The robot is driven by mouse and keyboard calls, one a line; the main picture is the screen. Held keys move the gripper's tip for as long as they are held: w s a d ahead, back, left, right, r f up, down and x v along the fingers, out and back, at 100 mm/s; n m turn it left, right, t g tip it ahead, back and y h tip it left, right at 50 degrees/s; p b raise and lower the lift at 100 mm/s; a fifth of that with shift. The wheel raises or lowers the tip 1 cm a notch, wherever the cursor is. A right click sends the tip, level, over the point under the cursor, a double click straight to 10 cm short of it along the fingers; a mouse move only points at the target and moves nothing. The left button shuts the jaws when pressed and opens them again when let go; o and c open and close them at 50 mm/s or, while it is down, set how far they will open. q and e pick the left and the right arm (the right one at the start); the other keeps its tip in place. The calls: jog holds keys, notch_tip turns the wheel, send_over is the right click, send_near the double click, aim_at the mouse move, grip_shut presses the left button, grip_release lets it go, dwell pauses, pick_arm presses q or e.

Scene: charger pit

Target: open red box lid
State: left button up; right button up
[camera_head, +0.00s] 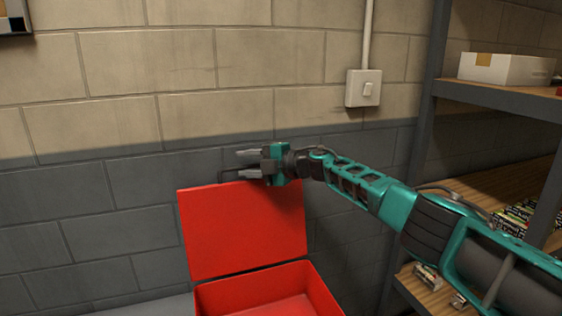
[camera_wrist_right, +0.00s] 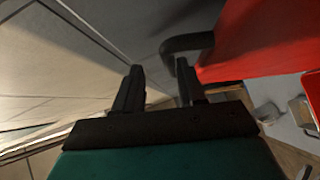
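The red box (camera_head: 275,290) stands at the bottom centre of the head view, with its inside visible. Its red lid (camera_head: 243,230) is raised and stands nearly upright close to the wall; it also fills the upper right of the wrist view (camera_wrist_right: 270,35). A dark handle (camera_head: 228,178) sits at the lid's top edge. My right gripper (camera_head: 242,164) is at that top edge, its fingers pointing left. In the wrist view its two fingers (camera_wrist_right: 158,85) are apart, and the bent handle (camera_wrist_right: 188,42) lies just beyond the right-hand finger. My left gripper is out of view.
The block wall (camera_head: 110,190) is close behind the lid. A light switch (camera_head: 363,88) is on it. On the right, a shelf unit (camera_head: 500,99) with wooden boards holds a white box (camera_head: 506,70) and small packs (camera_head: 515,218).

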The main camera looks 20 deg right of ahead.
jog(key=p+v, duration=0.1)
jog(key=v, duration=1)
jog(key=shift+s+d, duration=0.2)
jog(key=shift+d, duration=0.05)
jog(key=s+a+f+m+t+h, duration=0.5)
jog(key=s+a+f+m, duration=0.4)
jog(key=a+f+m, duration=0.25)
jog(key=s+d+f+m+g+h, duration=0.25)
jog(key=s+f+m+g, duration=0.2)
jog(key=s, duration=0.65)
jog(key=s+d+f+m+g+h, duration=0.2)
jog(key=s+d+f+m+g, duration=0.25)
jog(key=s, duration=0.75)
jog(key=s+d+f+m+g+h, duration=0.25)
jog(key=s+f, duration=0.25)
jog(key=s, duration=0.6)
jog(key=w+a+f+t+y, duration=0.2)
jog(key=w+a+f+t, duration=0.1)
jog(key=w+f+t, duration=0.3)
notch_tip(320, 180, down, 3)
jog(key=shift+w+r, duration=0.15)
jog(key=shift+w, duration=0.2)
